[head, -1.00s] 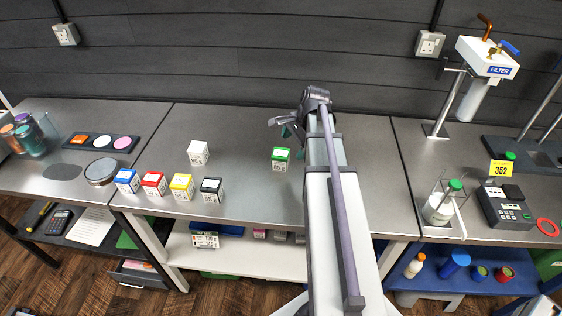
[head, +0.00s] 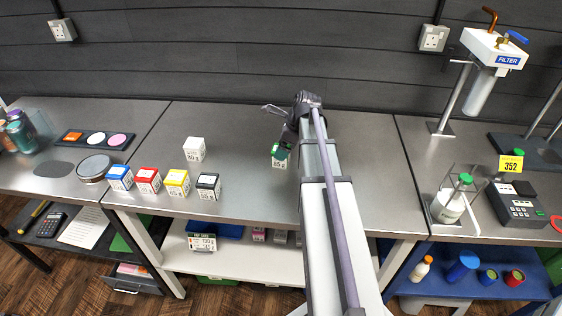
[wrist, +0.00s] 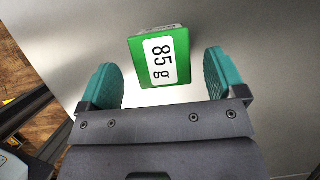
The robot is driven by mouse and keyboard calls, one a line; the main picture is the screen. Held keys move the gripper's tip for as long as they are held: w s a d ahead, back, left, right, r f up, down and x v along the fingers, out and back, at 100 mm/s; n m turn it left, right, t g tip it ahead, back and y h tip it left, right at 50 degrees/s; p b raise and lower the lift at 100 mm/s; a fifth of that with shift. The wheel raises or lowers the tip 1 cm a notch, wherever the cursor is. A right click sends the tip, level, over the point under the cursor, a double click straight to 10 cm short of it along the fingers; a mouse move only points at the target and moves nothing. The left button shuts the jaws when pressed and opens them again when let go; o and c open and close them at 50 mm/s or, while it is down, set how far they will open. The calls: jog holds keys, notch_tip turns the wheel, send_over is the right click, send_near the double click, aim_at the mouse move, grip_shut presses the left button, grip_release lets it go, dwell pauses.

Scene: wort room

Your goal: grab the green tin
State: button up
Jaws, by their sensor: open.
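The green tin (head: 279,160) is a small box with a green top and a white label, standing on the middle steel bench right beside my arm. In the wrist view its green face (wrist: 159,58) carries a white label reading 85 g. My gripper (wrist: 167,80) is open, with one teal finger on each side of the tin's near part. Gaps show between the fingers and the tin, and neither finger touches it. In the head view my gripper (head: 283,150) is at the tin and partly hides it.
A white box (head: 194,149) stands to the left of the tin. Blue (head: 120,177), red (head: 148,180), yellow (head: 177,183) and black (head: 208,186) boxes line the bench's front left. The bench between these and the tin is clear. A dark wall rises behind.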

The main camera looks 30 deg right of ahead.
jog(key=b+x, duration=0.3)
jog(key=x, duration=0.1)
jog(key=shift+d+f, duration=0.15)
jog(key=shift+f, duration=0.05)
jog(key=shift+w, duration=0.1)
jog(key=shift+r, duration=0.15)
jog(key=c, duration=1.1)
